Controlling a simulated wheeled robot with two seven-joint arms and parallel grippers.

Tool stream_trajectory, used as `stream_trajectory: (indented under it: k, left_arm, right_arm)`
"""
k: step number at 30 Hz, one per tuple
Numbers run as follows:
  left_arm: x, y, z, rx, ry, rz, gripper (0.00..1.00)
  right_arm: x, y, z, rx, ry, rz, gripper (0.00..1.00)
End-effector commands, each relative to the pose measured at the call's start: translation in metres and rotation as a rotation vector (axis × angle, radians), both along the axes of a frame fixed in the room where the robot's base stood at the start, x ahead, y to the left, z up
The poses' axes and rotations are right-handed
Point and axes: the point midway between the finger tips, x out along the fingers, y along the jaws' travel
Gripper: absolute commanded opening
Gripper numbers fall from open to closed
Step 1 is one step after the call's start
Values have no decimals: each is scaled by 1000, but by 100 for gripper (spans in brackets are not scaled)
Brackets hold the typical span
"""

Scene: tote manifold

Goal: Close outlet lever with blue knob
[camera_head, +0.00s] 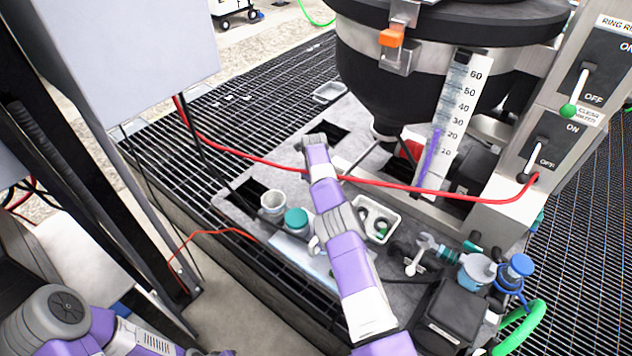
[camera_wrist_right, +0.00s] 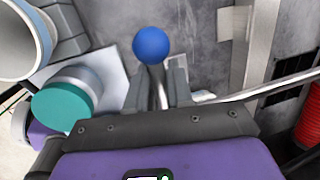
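The blue knob (camera_wrist_right: 152,45) shows in the right wrist view as a round ball just past my right fingertips. Its thin metal stem (camera_wrist_right: 160,92) runs between the two fingers of my right gripper (camera_wrist_right: 158,84), close to both. I cannot tell whether the fingers press on it. In the head view my right arm reaches up the middle, with the gripper's end (camera_head: 311,141) left of the hopper's outlet (camera_head: 384,131). The knob is hidden there. My left arm (camera_head: 55,315) is at the lower left, its gripper out of view.
A red hose (camera_head: 420,190) crosses by my right forearm. A white cup (camera_head: 273,203) and a teal-lidded container (camera_head: 296,219) stand left of it. A white tray (camera_head: 391,211) and a wrench (camera_head: 420,255) lie right of it. A switch panel (camera_head: 556,141) stands at the right.

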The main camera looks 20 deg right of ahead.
Motion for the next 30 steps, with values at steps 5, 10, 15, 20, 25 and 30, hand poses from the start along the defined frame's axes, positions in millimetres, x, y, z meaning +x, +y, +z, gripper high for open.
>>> stream_trajectory:
  k: [5, 10, 15, 20, 25, 30]
  left_arm:
    - [0, 0, 0, 0, 0, 0, 37]
    - [0, 0, 0, 0, 0, 0, 37]
    - [0, 0, 2, 0, 0, 0, 37]
    - [0, 0, 6, 0, 0, 0, 37]
    - [0, 0, 13, 0, 0, 0, 37]
    - [0, 0, 17, 0, 0, 0, 37]
  right_arm:
    - [-1, 0, -2, 0, 4, 0, 37]
    - [0, 0, -1, 0, 1, 0, 37]
    - [-1, 0, 5, 0, 0, -1, 37]
    - [-3, 2, 20, 0, 0, 0, 37]
    - [-8, 6, 45, 2, -1, 0, 37]
    - [-13, 8, 66, 2, 2, -1, 37]
